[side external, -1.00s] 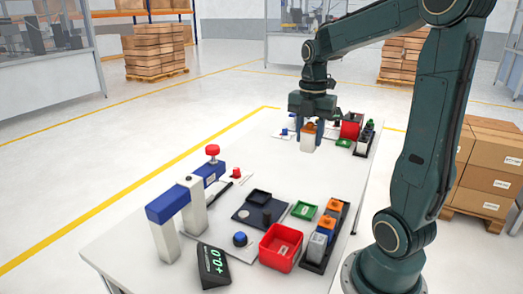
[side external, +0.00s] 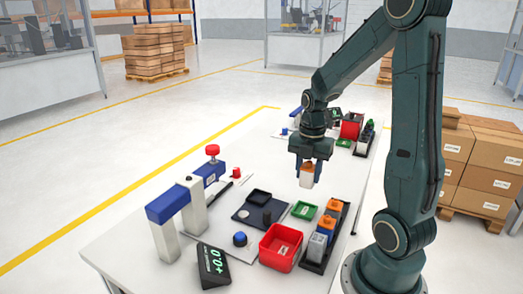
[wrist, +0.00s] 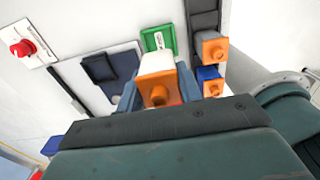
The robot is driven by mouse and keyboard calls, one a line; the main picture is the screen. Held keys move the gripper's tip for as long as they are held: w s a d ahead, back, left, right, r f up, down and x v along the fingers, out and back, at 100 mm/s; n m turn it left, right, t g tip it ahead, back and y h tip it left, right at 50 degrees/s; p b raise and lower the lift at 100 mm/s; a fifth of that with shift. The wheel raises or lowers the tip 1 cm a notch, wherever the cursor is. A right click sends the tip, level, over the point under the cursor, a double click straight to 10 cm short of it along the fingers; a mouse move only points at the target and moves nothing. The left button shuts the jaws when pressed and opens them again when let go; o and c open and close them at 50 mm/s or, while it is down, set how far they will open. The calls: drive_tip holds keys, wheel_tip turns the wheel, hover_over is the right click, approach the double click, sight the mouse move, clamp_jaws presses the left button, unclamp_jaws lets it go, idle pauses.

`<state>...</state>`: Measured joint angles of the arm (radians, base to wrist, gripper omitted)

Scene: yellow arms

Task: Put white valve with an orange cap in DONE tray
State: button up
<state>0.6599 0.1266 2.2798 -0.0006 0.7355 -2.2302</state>
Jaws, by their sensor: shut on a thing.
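My gripper (side external: 306,182) is shut on a white valve with an orange cap (side external: 306,178), held above the middle of the table. In the wrist view the valve (wrist: 157,66) sits between the blue fingers, its orange cap towards the camera. A small green tray (side external: 304,210) with a pale label lies on the table, nearer the side camera than the gripper; it also shows in the wrist view (wrist: 172,35). Another green tray (side external: 344,142) lies at the far end. The labels are too small to read, so I cannot tell which is the DONE tray.
A black rack (side external: 334,240) with orange-capped valves stands right of a red bin (side external: 281,247). A dark pad (side external: 246,217), blue button (side external: 240,239), scale display (side external: 213,266) and blue-and-white frame (side external: 167,204) occupy the near table.

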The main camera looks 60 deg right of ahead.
sight(309, 162)
drive_tip(key=shift+f, duration=2.65)
drive_tip(key=shift+f, duration=1.85)
drive_tip(key=shift+f, duration=0.15)
drive_tip(key=o, duration=1)
drive_tip(key=shift+r, duration=6.15)
drive_tip(key=shift+a+r, duration=0.1)
